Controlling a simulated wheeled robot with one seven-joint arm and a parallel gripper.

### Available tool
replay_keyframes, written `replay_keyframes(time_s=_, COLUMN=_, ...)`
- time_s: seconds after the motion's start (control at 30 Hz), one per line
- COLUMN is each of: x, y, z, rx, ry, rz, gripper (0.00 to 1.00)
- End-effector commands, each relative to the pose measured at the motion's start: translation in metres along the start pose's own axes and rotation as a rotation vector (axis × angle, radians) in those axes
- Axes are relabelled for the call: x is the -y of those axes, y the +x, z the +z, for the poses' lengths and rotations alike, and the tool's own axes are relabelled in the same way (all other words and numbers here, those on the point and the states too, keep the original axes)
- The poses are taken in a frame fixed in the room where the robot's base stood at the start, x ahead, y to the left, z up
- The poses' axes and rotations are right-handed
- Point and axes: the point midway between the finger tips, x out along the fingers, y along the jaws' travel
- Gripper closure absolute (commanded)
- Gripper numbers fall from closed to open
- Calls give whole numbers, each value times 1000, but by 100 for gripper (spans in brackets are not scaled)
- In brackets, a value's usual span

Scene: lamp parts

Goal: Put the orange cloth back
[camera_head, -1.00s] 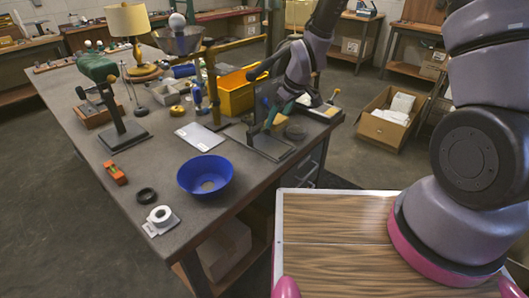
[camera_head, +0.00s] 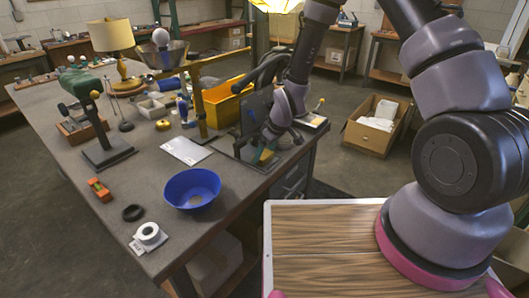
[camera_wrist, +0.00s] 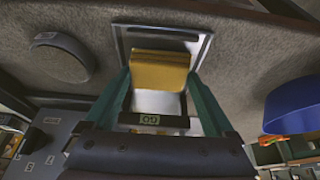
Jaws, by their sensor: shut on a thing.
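My gripper (camera_wrist: 158,98) has green fingers, which close on an orange-yellow folded piece (camera_wrist: 160,70), apparently the orange cloth. In the wrist view the piece sits between the fingers, over a flat metal-edged tray (camera_wrist: 203,42) on the grey bench. I cannot tell whether it touches the tray. In the head view my gripper (camera_head: 259,153) is low over this tray near the bench's right edge. The cloth is hidden there by the gripper, and the tray is partly covered.
A blue bowl (camera_head: 192,188) stands left of my gripper, and a white sheet (camera_head: 186,150) lies behind it. A yellow bin (camera_head: 222,104) stands farther back. A dark round disc (camera_wrist: 62,58) is close by in the wrist view. The bench (camera_head: 155,180) between bowl and sheet is clear.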

Motion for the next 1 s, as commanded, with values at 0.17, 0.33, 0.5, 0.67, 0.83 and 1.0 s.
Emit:
replay_keyframes(time_s=0.17, x=0, y=2, z=1, rx=1, ry=0, rz=-1, gripper=0)
replay_keyframes(time_s=0.33, x=0, y=2, z=1, rx=1, ry=0, rz=0, gripper=0)
replay_keyframes(time_s=0.5, x=-1, y=-11, z=-1, rx=-1, ry=0, rz=1, gripper=0)
replay_keyframes(time_s=0.67, x=-1, y=-41, z=-1, rx=-2, ry=1, rz=3, gripper=0)
replay_keyframes(time_s=0.83, x=-1, y=-78, z=-1, rx=-3, ry=0, rz=3, gripper=0)
replay_keyframes(time_s=1.0, x=-1, y=-105, z=-1, rx=-2, ry=1, rz=1, gripper=0)
